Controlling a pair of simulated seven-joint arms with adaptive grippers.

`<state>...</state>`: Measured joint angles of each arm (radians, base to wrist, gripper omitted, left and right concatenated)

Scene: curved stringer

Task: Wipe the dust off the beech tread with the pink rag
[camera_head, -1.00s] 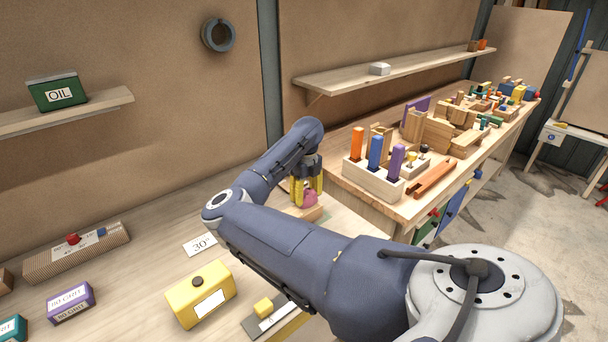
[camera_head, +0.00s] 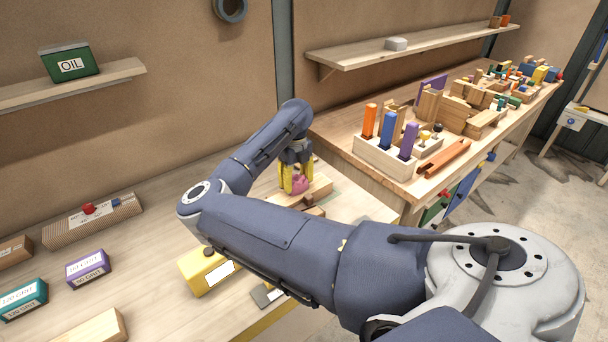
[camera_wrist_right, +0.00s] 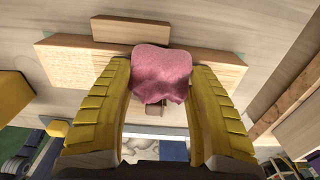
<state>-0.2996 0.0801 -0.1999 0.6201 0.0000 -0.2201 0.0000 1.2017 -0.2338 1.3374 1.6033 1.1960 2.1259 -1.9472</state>
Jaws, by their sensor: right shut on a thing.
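The pink rag (camera_head: 299,186) is held in my right gripper (camera_head: 296,188), whose yellow fingers point down. In the right wrist view the rag (camera_wrist_right: 163,74) is bunched between the two fingertips and hangs over the middle of a long pale wooden board, the beech tread (camera_wrist_right: 70,66). The tread also shows in the head view (camera_head: 321,187), reaching out to the right of the fingers. The rag covers part of the tread, and I cannot tell how firmly it touches. My left gripper is out of view.
Purple (camera_head: 88,268) and teal (camera_head: 22,299) grit boxes lie at left. A tool block (camera_head: 384,158) stands on the right-hand bench. Small wooden pieces lie close beside the tread.

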